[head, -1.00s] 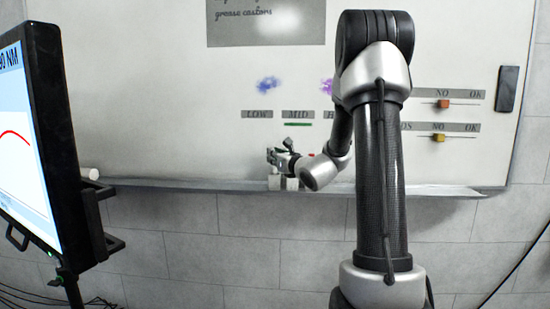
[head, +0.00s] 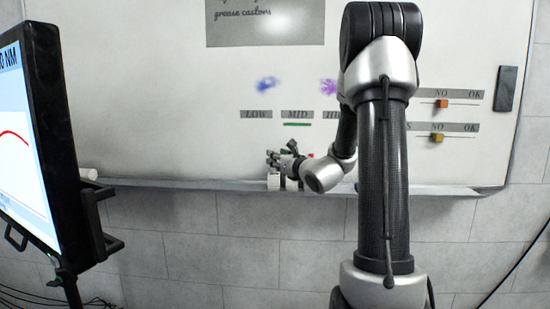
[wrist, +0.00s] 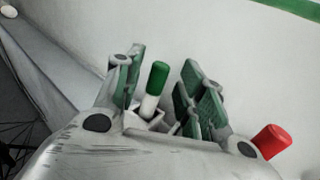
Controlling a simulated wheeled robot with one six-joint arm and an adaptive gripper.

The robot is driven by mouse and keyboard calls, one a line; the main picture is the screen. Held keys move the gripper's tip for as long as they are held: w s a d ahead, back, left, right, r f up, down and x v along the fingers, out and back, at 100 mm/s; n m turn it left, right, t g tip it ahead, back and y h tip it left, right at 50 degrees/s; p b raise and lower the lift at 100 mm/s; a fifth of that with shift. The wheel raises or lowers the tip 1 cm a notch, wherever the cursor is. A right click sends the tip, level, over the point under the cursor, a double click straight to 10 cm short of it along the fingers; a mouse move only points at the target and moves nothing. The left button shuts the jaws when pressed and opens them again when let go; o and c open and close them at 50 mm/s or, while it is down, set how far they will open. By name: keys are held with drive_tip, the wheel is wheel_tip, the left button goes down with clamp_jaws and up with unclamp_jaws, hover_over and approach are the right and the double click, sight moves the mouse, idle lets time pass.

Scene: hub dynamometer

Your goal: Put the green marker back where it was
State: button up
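The green marker (wrist: 154,88), with a green cap and a white body, stands in the wrist view between the two fingers of my gripper (wrist: 166,84). Its lower end is among pale holder-like parts (wrist: 160,122), and I cannot tell exactly how it is seated. My gripper is open, with visible gaps between the green finger pads and the marker. In the head view my gripper (head: 283,156) is low at the whiteboard, just above a white block (head: 274,181) on the tray. The marker is not clear there.
A red marker (wrist: 272,141) stands close beside my right finger in the wrist view. The whiteboard (head: 180,100) is right behind, with a green line (head: 297,124) under the MID label. The tray ledge (head: 220,186) runs along its bottom. A monitor (head: 45,130) stands at the left.

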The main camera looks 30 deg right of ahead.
drive_tip(key=s, duration=0.9)
drive_tip(key=s+a+n+g+y, duration=0.25)
drive_tip(key=a+n+y, duration=0.2)
drive_tip(key=a, duration=0.35)
drive_tip(key=s+a+n+g+y, duration=0.1)
drive_tip(key=s+a+n+y, duration=0.25)
drive_tip(key=a+n, duration=0.3)
drive_tip(key=s+a+f+n+g+y, duration=0.1)
drive_tip(key=s+a+f+n+g, duration=0.3)
drive_tip(key=s+a+n+g, duration=0.55)
drive_tip(key=s+d+f+n+g+h, duration=0.1)
drive_tip(key=s+d+f+n+h, duration=0.25)
drive_tip(key=s+n, duration=0.5)
drive_tip(key=s+d+r+n+h, duration=0.1)
drive_tip(key=s+d+n+h, duration=0.1)
drive_tip(key=d, duration=0.3)
drive_tip(key=s+d+r+n+h, duration=0.2)
drive_tip(key=d+n+h, duration=0.1)
drive_tip(key=d+n, duration=0.2)
drive_tip(key=shift+s+d+r, duration=0.15)
drive_tip(key=shift+s+r, duration=0.15)
drive_tip(key=shift+h, duration=0.25)
